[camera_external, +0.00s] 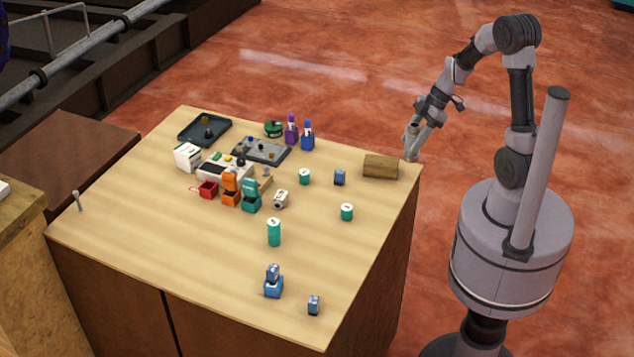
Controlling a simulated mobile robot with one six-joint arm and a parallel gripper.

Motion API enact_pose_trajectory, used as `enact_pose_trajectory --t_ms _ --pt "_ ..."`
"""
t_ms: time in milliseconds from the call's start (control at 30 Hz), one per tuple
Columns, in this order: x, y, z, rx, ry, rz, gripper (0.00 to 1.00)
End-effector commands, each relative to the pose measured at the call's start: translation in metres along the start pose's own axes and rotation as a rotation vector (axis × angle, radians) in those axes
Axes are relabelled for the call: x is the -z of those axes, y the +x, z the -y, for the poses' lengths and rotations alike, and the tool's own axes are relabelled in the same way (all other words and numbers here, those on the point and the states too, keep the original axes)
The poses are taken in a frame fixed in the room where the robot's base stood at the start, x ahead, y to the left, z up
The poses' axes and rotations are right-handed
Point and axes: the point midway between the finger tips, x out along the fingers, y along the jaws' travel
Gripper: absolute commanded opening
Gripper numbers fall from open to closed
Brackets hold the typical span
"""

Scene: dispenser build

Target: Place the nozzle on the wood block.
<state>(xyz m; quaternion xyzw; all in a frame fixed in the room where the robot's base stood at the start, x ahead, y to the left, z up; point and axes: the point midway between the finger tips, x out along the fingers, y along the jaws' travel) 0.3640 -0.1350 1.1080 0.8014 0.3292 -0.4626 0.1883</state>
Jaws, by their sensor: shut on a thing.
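The wood block (380,166) is a brown, box-shaped piece lying near the table's right back corner. My gripper (411,150) is just right of the block and higher in the picture, by the table's right corner, pointing down. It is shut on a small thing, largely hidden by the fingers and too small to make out. I cannot tell from this view whether that thing is the nozzle. The gripper looks apart from the block. The block's top looks bare. I cannot pick out a nozzle for certain elsewhere on the table.
Teal cylinders (274,232) and small blue pieces (273,281) stand on the table's right half and front. Orange (231,187) and teal (251,196) boxes, a grey tray (262,149) and a dark tray (204,129) crowd the back left. The front left is mostly clear.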

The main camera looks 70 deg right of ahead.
Motion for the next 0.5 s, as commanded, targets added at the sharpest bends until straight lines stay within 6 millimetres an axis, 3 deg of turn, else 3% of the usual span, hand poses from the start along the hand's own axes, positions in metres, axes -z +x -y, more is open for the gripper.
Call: enact_pose_trajectory --t_ms 100,267,367,500 --pt "-0.006 -0.012 0.036 0.050 -0.090 0.000 0.00" --pt "-0.009 -0.016 0.060 0.085 -0.155 0.002 0.00" --pt "-0.005 -0.011 0.054 0.093 -0.167 0.002 0.00" --pt "0.007 0.000 0.022 0.093 -0.167 0.002 0.00"
